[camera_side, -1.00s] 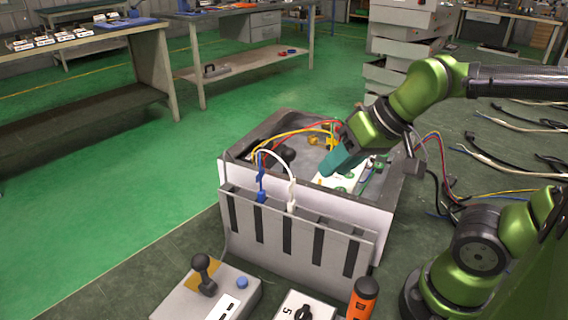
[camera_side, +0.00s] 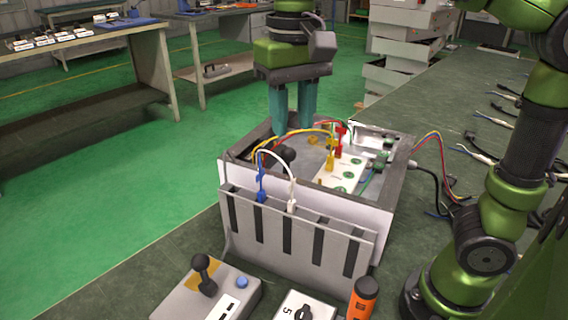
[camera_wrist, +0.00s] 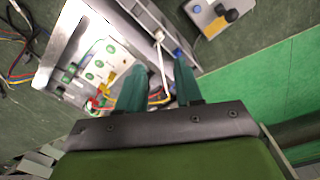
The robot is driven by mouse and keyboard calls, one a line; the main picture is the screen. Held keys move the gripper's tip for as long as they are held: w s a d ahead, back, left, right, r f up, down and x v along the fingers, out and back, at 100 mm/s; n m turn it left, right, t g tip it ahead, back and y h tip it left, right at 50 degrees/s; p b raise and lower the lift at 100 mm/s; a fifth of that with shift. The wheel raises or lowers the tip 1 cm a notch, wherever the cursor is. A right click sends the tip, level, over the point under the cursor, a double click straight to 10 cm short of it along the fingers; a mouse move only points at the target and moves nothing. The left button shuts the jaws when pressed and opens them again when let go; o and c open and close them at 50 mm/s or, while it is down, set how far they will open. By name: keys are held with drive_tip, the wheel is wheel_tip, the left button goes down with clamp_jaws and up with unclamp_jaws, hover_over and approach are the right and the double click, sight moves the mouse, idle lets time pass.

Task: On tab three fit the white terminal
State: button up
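The white terminal (camera_side: 292,205) sits at the front rack of the open metal box, its white wire arching back into the box. It also shows in the wrist view (camera_wrist: 159,36). The blue terminal (camera_side: 261,195) is just left of it. A white block with green rings (camera_side: 342,178) lies inside the box; a red terminal (camera_side: 340,136) and a yellow terminal (camera_side: 331,156) stand upright at it. I cannot read the tab numbers. My gripper (camera_side: 292,128) points down over the back left of the box, open and empty. In the wrist view the white wire shows between its fingers (camera_wrist: 160,68).
The box wall (camera_side: 300,208) and front rack with dark slots (camera_side: 286,238) stand around the work. A joystick box (camera_side: 205,285), a knob box (camera_side: 303,308) and an orange-handled tool (camera_side: 362,296) are in front. Loose cables (camera_side: 500,115) lie on the bench at right.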

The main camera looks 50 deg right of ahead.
sight(292, 182)
wheel_tip(292, 182, down, 8)
drive_tip(key=shift+f, duration=0.2)
drive_tip(key=shift+w+d+f, duration=0.1)
drive_tip(key=shift+d+f, duration=0.05)
drive_tip(key=shift+f, duration=1.2)
drive_tip(key=shift+w+d+f, duration=0.1)
drive_tip(key=shift+f, duration=1.2)
clamp_jaws()
